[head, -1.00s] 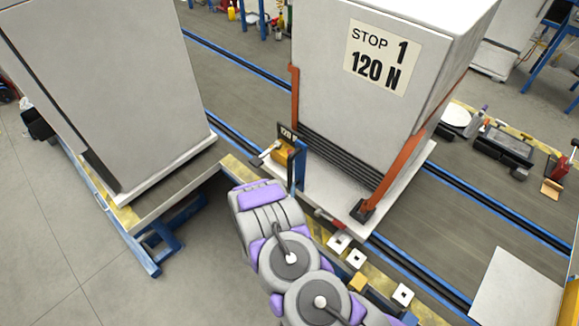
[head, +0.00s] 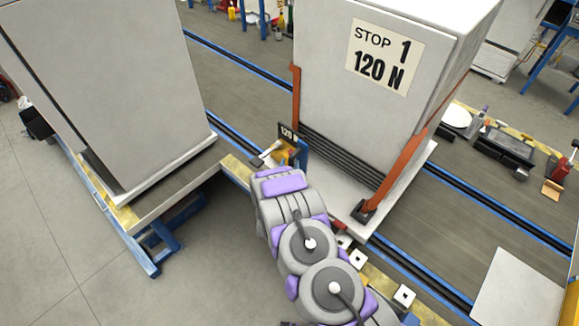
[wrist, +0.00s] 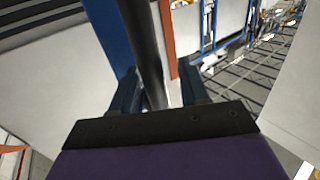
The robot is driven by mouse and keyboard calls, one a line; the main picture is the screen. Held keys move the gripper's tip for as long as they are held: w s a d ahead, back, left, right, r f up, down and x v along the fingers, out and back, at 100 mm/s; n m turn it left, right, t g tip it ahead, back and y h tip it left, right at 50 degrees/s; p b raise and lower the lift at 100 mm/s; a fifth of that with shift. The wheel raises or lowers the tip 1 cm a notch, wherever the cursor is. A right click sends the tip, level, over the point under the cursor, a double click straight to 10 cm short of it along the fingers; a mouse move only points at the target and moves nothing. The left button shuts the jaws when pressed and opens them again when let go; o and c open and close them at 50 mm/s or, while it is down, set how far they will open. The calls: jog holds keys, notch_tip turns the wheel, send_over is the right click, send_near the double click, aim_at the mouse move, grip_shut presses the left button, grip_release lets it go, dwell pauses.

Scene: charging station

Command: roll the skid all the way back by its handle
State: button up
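The skid (head: 400,215) is a pale platform on the blue-edged track. It carries a tall white cabinet (head: 325,85) marked "STOP 1 120 N", held by orange straps. At its near left corner stands a blue post with a small black "120 N" plate (head: 288,132). In the wrist view a dark upright bar (wrist: 143,45), seemingly the handle, runs between the dark fingers of my gripper (wrist: 158,90). The fingers are apart, with a gap showing on the bar's right side. In the head view my arm hides the fingers and the lower post.
Another tall white cabinet stands at left on a blue-legged bench (head: 150,208). An orange block with a pale lever sits beside the post. Small square plates (head: 357,259) line the yellow-edged strip beside my arm. Grey floor (head: 60,230) is open at lower left.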

jog(key=shift+d, duration=0.3)
jog(key=c, duration=0.4)
grip_shut()
jog(key=shift+a+r, duration=0.1)
jog(key=shift+a, duration=0.05)
jog(key=w+a+b, duration=0.2)
jog(key=w+a, duration=0.7)
jog(key=a, duration=0.3)
jog(key=shift+b, duration=0.3)
jog(key=shift+w+r, duration=0.1)
jog(key=shift+r, duration=0.05)
